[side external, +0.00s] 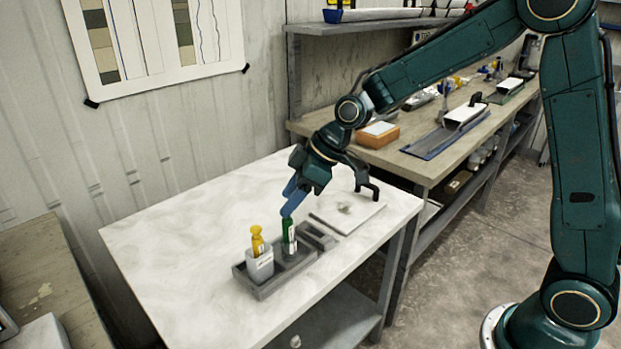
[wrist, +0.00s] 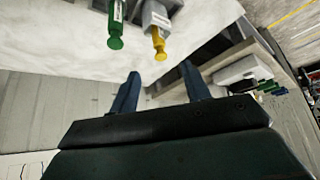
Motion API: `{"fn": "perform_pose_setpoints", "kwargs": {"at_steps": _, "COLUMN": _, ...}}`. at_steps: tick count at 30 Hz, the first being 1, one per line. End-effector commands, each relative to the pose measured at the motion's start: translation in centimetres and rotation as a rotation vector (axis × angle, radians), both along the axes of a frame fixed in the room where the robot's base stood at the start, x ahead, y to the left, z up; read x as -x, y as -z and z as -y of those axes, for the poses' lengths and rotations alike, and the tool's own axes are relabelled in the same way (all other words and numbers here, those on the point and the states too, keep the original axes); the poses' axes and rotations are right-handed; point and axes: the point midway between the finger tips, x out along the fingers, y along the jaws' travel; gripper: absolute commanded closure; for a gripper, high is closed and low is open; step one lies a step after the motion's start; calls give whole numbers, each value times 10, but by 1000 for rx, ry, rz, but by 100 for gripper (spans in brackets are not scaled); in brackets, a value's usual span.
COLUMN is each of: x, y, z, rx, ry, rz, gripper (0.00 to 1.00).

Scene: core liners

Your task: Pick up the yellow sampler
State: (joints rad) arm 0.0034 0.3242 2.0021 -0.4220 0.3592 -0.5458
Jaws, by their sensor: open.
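The yellow sampler (side external: 257,241) stands upright in a pale grey cup (side external: 260,265) at the left end of the grey tray (side external: 268,290). Its yellow top also shows in the wrist view (wrist: 159,44), ahead of the gap between my fingertips. A green sampler (side external: 288,230) stands beside it in the tray, and it shows to the left of the yellow one in the wrist view (wrist: 115,30). My gripper (side external: 287,205) appears just above the green sampler in the side view. In the wrist view my gripper (wrist: 160,71) is open with nothing between its fingers. The yellow sampler's lower part is hidden in the cup.
The tray rests on a white marbled table (side external: 170,245) with clear room to its left. A wooden bench (side external: 430,155) with trays and an orange box (side external: 377,135) stands behind.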

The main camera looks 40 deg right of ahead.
Motion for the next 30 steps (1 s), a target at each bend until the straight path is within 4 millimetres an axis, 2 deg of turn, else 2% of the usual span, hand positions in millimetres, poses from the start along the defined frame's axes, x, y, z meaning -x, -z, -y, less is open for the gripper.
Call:
{"fn": "perform_pose_setpoints", "kwargs": {"at_steps": 15, "x": -25, "y": 55, "z": -25, "rx": 0, "ry": -1, "rz": -3, "gripper": 53}}
{"fn": "perform_pose_setpoints", "kwargs": {"at_steps": 30, "x": -30, "y": 66, "z": -30, "rx": 0, "ry": -1, "rz": 0, "gripper": 53}}
